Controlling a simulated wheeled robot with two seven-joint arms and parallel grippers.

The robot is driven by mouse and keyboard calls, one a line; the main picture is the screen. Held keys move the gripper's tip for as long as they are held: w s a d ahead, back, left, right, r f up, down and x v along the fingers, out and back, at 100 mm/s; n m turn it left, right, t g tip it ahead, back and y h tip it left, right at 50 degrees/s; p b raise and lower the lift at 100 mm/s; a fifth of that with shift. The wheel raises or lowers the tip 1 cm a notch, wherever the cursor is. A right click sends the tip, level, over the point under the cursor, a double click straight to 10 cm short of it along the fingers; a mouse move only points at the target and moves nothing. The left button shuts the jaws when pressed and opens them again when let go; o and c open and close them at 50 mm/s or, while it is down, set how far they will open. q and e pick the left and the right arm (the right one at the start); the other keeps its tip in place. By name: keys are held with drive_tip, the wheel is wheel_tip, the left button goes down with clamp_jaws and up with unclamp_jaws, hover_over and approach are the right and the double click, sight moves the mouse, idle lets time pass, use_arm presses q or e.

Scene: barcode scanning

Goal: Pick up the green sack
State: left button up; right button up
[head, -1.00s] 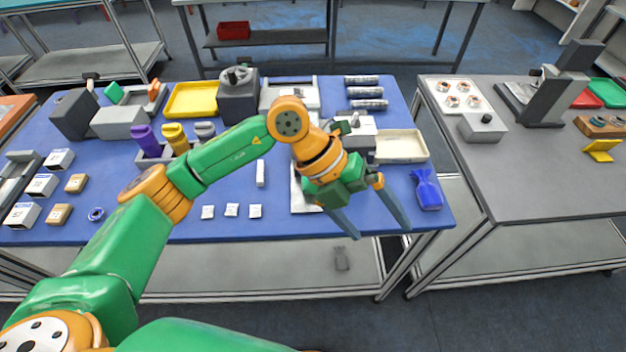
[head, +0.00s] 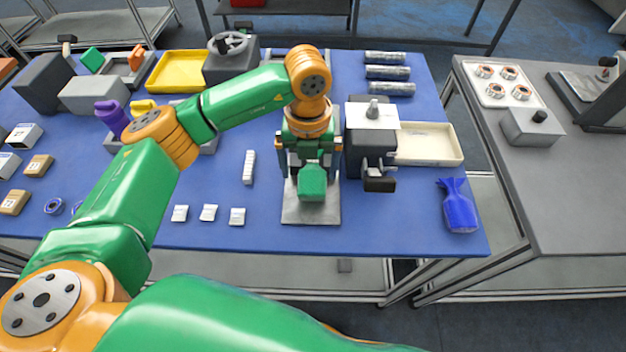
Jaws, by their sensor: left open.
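A blue sack (head: 459,207), with a gathered neck, stands or lies near the right end of the blue table. My left gripper (head: 311,166) is open over the grey plate of a stand near the table's middle, well left of the sack. My right gripper is not in view.
A grey device (head: 372,145) stands close right of my left gripper, with a cream tray (head: 428,144) beyond it. Small white boxes (head: 209,212) lie left of the stand. The blue table (head: 395,225) is clear between the stand and the sack. A grey table (head: 590,185) stands at right.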

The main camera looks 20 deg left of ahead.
sight(312, 181)
use_arm(q)
drive_tip(key=f, duration=0.2)
drive_tip(key=f+p, duration=0.1)
drive_tip(key=f, duration=0.1)
drive_tip(key=shift+w+d+f, duration=0.1)
drive_tip(key=shift+w+d, duration=0.1)
drive_tip(key=shift+w, duration=0.1)
clamp_jaws()
